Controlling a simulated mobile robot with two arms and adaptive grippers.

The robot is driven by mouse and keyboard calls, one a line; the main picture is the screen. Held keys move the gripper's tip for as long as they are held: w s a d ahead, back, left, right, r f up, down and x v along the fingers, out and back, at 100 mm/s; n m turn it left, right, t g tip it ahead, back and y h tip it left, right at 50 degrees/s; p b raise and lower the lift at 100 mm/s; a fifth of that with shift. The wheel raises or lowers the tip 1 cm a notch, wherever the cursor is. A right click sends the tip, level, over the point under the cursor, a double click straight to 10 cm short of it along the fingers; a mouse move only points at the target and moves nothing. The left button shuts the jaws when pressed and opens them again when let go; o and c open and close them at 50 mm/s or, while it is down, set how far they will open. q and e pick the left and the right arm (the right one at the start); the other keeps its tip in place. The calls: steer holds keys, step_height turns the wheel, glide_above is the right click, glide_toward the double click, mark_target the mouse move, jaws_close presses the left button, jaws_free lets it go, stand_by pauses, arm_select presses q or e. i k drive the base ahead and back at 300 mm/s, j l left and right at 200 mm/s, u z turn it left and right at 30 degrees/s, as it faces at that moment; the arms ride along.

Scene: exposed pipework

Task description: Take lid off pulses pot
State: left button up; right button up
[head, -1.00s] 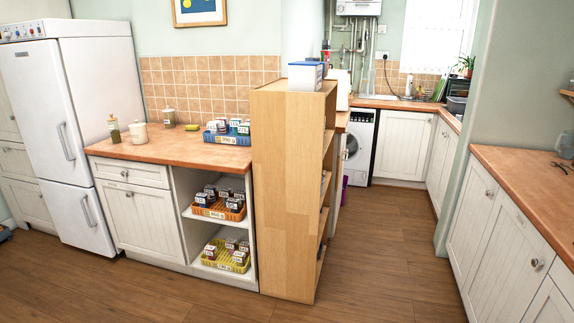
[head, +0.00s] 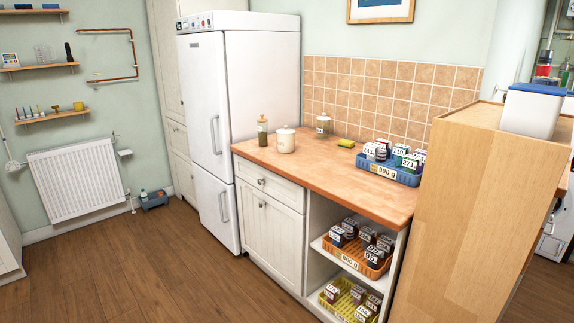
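A cream pot (head: 286,143) with a knobbed lid (head: 286,130) on it stands upright on the wooden worktop (head: 300,165), in front of the fridge's right side. A greenish jar (head: 262,131) with a tan top stands just left of it. A glass jar (head: 323,126) with a dark lid stands to its right, near the tiles. I see no readable label on these three, so I cannot tell for certain which is the pulses pot. Neither of my grippers is in view.
A blue crate (head: 404,179) of small cartons and a yellow-green sponge (head: 346,143) are on the worktop. A tall wooden shelf unit (head: 450,220) stands at its right end, a white fridge (head: 215,130) at its left. The floor (head: 190,270) in front is clear.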

mark_target(285, 144)
steer(key=i+j+u, duration=0.15)
steer(key=i+u, duration=0.2)
steer(key=i, duration=0.3)
steer(key=i+u, duration=0.4)
steer(key=i, duration=0.3)
